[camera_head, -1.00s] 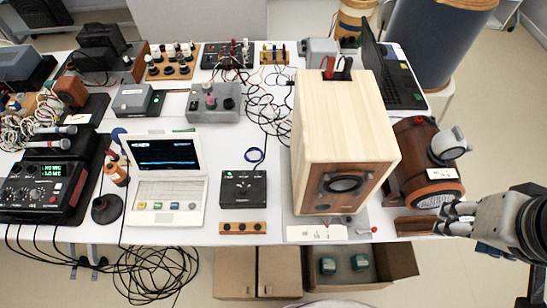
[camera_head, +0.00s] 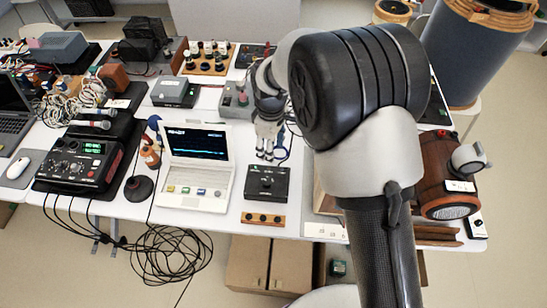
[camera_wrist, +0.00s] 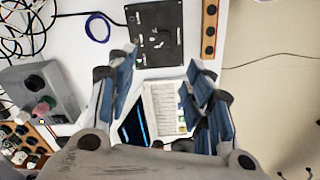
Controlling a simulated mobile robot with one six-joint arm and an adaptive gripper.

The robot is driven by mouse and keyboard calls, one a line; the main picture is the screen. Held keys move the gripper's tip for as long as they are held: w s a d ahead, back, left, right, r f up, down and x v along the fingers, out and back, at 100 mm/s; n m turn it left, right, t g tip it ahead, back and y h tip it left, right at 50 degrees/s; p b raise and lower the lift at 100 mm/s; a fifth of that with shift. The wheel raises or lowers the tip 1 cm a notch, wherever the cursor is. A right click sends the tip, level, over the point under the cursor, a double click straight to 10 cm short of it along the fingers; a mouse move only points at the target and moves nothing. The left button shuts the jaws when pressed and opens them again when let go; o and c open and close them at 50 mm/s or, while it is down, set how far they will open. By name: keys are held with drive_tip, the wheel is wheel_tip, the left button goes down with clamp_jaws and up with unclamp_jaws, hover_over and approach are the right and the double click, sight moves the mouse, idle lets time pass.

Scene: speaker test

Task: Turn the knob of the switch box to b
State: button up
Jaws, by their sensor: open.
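The black switch box (camera_head: 267,183) lies on the white table, right of the white laptop. In the wrist view the switch box (camera_wrist: 152,32) shows at the top centre, with small pale markings on its face. Its knob is too small to make out clearly, and I cannot read its setting. My gripper (camera_head: 268,152) points down just behind the switch box in the head view, above the table. In the wrist view my gripper (camera_wrist: 162,60) has its fingers wide apart with nothing between them; the switch box lies beyond the fingertips.
The white laptop (camera_head: 196,168) stands open left of the switch box. A grey box (camera_wrist: 45,85) with coloured knobs is near the left finger in the wrist view.

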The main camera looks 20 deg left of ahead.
wheel_tip(320, 180, down, 3)
drive_tip(key=a, duration=0.1)
drive_tip(key=b, duration=0.3)
approach(267, 181)
drive_tip(key=shift+n, duration=0.4)
wheel_tip(267, 181, down, 9)
drive_tip(key=shift+a+f, duration=0.1)
drive_tip(key=shift+a, duration=0.05)
drive_tip(key=shift+c, duration=0.3)
drive_tip(key=c, duration=1)
